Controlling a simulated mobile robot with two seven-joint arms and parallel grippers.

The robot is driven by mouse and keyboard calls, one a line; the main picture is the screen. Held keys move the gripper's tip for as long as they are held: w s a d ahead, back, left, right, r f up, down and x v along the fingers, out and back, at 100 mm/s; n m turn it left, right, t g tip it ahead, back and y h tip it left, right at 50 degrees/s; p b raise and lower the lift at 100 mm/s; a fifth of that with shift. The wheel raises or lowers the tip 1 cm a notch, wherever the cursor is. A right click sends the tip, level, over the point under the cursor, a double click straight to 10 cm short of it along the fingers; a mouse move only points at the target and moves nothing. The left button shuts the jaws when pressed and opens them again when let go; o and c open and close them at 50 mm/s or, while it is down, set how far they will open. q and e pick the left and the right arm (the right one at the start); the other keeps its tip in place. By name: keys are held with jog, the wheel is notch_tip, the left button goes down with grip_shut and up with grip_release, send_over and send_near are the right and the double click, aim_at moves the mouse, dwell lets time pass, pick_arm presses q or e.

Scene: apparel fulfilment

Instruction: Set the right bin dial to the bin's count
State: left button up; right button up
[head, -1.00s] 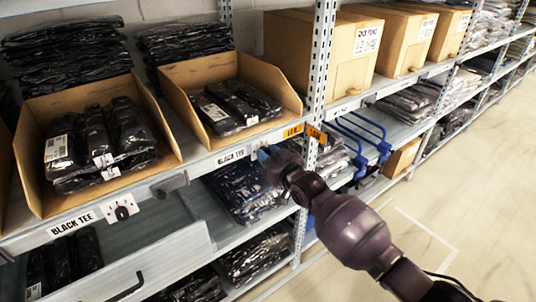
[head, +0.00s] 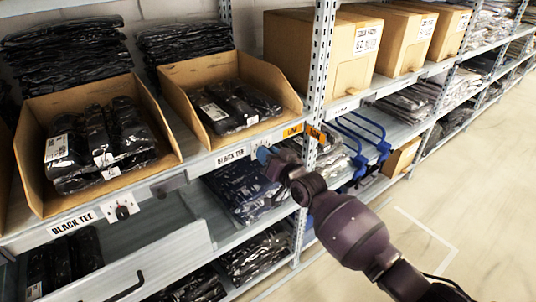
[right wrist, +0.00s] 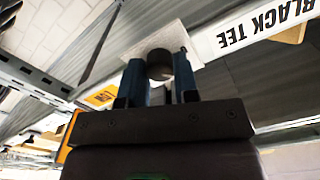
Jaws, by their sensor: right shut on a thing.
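The right bin (head: 287,92) is an open cardboard bin holding several black bagged tees (head: 237,107). Its dial (right wrist: 160,66) is a dark round knob on a white plate (right wrist: 168,40), under the bin at the shelf edge, beside a "BLACK TEE" label (head: 233,156). My right gripper (head: 262,154) is at this dial. In the right wrist view its two blue fingers (right wrist: 159,82) stand on both sides of the knob and are shut on it. The knob's pointer and the plate's numbers cannot be read. My left gripper is not in view.
The left bin (head: 38,198) holds black bagged tees; its dial (head: 122,208) sits on the shelf front below. Orange tags (head: 292,131) and a steel post (head: 318,75) are just right of my gripper. Clear floor (head: 470,180) lies at right.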

jog(key=shift+f, duration=0.1)
jog(key=o, duration=0.9)
jog(key=p+v, duration=0.1)
jog(key=v, duration=1)
jog(key=shift+p, duration=0.3)
